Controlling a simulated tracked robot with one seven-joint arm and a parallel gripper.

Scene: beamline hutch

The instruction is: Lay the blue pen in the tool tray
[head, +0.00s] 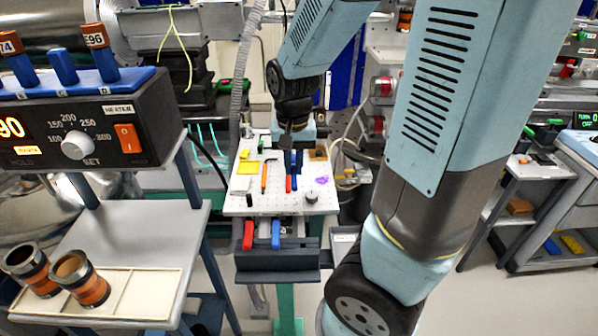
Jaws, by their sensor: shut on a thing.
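My gripper (292,150) points down over the far middle of the white perforated bench top (240,206). It is shut on a slim dark blue thing (293,164), which looks like the blue pen and hangs roughly upright. The jaws are small here and partly hidden by the wrist, and I cannot tell whether the pen's lower end touches the bench. A dark grey tray (277,275), which looks like the tool tray, sits at the bench's front edge. A red-handled tool (248,234) and a blue-handled tool (276,232) stand at its back.
On the bench are an orange tool (265,177), a red piece (288,184), a yellow note (247,167), a black marker (249,200) and a round metal part (311,196). A heater box (90,120) and two copper-banded cylinders (80,278) stand at left. A grey hose (239,75) hangs behind.

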